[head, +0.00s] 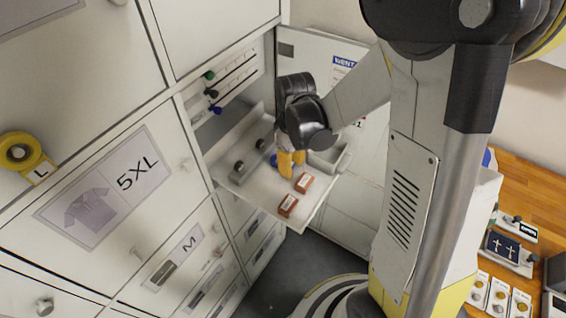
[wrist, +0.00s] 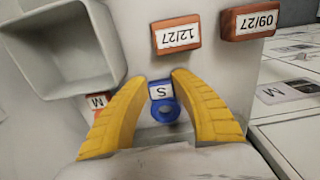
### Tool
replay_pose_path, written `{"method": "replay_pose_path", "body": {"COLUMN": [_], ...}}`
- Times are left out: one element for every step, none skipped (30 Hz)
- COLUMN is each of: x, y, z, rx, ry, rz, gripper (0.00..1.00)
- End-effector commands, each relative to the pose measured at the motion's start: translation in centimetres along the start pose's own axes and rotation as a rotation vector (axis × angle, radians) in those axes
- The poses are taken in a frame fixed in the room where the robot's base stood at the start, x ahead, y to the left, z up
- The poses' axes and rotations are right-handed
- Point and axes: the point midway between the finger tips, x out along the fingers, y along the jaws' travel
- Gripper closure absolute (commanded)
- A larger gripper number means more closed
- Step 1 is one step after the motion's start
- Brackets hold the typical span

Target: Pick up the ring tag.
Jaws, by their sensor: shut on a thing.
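The blue ring tag (wrist: 166,112) has a white label marked S and sits between my two yellow fingertips in the wrist view. A bit of blue beside my fingers shows in the head view (head: 274,160). My gripper (wrist: 160,80) is shut on this tag, low over the pull-out shelf (head: 262,192). A red tag marked M (wrist: 97,102) lies left of my left finger, partly hidden by it. A yellow ring tag marked L (head: 20,152) is on the cabinet front at the far left. I cannot tell whether the blue tag still touches the shelf.
Two brown labelled blocks (head: 303,183) (head: 288,205) are near the shelf's front edge. A grey open bin (wrist: 62,50) stands beside my fingers. Small dark round items (head: 239,168) sit further left on the shelf. An open cabinet door (head: 345,100) stands behind my arm.

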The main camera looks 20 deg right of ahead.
Motion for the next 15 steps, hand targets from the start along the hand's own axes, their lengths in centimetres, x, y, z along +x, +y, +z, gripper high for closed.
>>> {"method": "replay_pose_path", "body": {"x": [0.0,0.0,0.0,0.0,-0.1,-0.2,-0.4,-0.6,-0.9,-1.2,-1.6,-2.2,-2.7,-3.3,-4.0], "y": [0.0,0.0,0.0,0.0,0.0,0.0,0.0,0.0,0.0,0.0,0.0,0.0,0.0,0.0,0.0], "z": [0.0,0.0,0.0,0.0,0.0,0.0,0.0,0.0,0.0,0.0,0.0,0.0,0.0,0.0,0.0], "rx": [0.000,0.000,0.000,0.000,0.000,0.000,0.000,0.000,0.000,0.000,0.000,0.000,0.000,0.000,0.000], "ry": [0.000,0.000,0.000,0.000,0.000,0.000,0.000,0.000,0.000,0.000,0.000,0.000,0.000,0.000,0.000], "rz": [0.000,0.000,0.000,0.000,0.000,0.000,0.000,0.000,0.000,0.000,0.000,0.000,0.000,0.000,0.000], "gripper": [0.85,0.85,0.85,0.85,0.85,0.85,0.85,0.85,0.85,0.85,0.85,0.85,0.85,0.85,0.85]}}
